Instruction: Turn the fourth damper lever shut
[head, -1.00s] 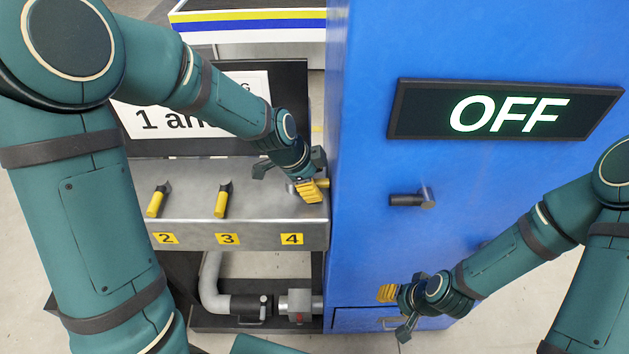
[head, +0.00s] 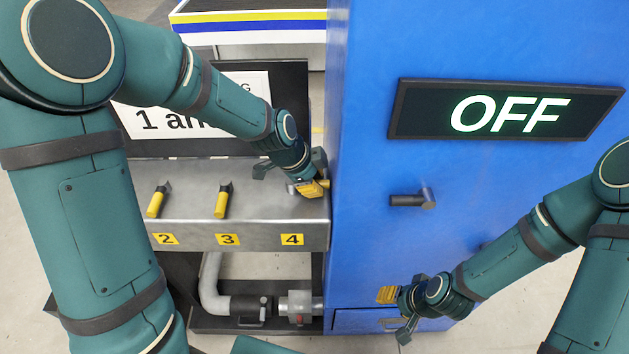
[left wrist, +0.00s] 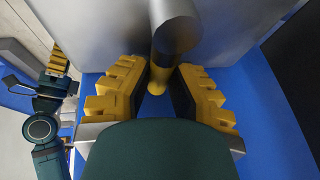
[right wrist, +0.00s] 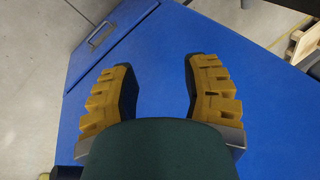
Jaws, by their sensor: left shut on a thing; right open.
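The fourth damper lever stands above the yellow "4" label (head: 291,239) at the right end of the grey metal panel (head: 262,233). My left gripper (head: 311,188) covers most of it in the head view. In the left wrist view the lever (left wrist: 173,38) shows as a grey hub with a dark and yellow handle between my fingers, which are shut on it. Levers two (head: 155,204) and three (head: 222,203) have yellow grips pointing toward the panel's front. My right gripper (head: 394,313) is open and empty, low in front of the blue cabinet.
The blue cabinet (head: 365,250) stands close on the right of the panel, with a dark sign (head: 400,125) reading OFF and a dark handle (head: 408,201). Grey pipes (head: 212,285) run below the panel. A partly covered white notice (head: 135,122) is behind the levers.

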